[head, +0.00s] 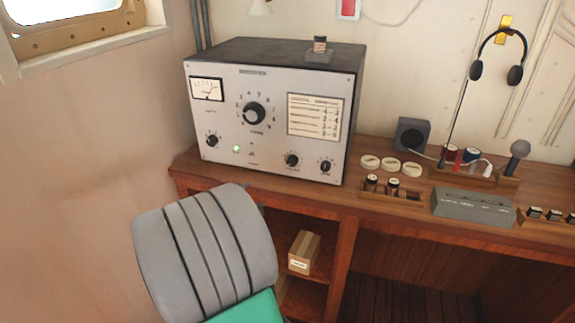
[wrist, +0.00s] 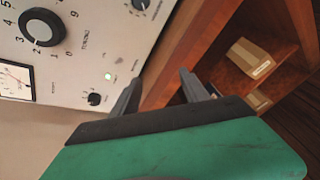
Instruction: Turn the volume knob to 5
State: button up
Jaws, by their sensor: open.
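The grey radio set (head: 225,130) stands on the wooden desk, with a large black dial knob (head: 254,114) in the middle of its front, ringed by numerals. Smaller black knobs sit at lower left (head: 212,140), lower middle (head: 292,160) and lower right (head: 325,166). Their labels are too small to read, so I cannot tell which is the volume knob. In the wrist view the large knob (wrist: 42,30) is at upper left and a small knob (wrist: 94,98) is below it. My gripper (wrist: 160,76) is open and empty, apart from all knobs, near the radio's lower edge.
A green lamp (head: 236,149) glows on the panel. A small box (head: 304,252) is on the shelf below the desk (head: 375,215). Jars, white rings and a grey box (head: 472,207) stand right of the radio. The wall is close on the left.

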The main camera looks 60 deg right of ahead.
aim_at(291, 164)
jog(key=s+d+r+n+h, duration=0.1)
jog(key=d+n, duration=0.2)
jog(key=d, duration=0.2)
jog(key=s+d+r+n+h+p, duration=0.1)
jog(key=s+d+n, duration=0.1)
jog(key=d+n, duration=0.1)
jog(key=s+d+r+n+h, duration=0.1)
jog(key=s+d+n+h, duration=0.1)
jog(key=d, duration=0.4)
jog(key=shift+s+d+r+n+g+p, duration=0.2)
jog(key=shift+d+n+g+p, duration=0.1)
jog(key=shift+n+p, duration=0.15)
jog(key=shift+c, duration=0.3)
grip_shut()
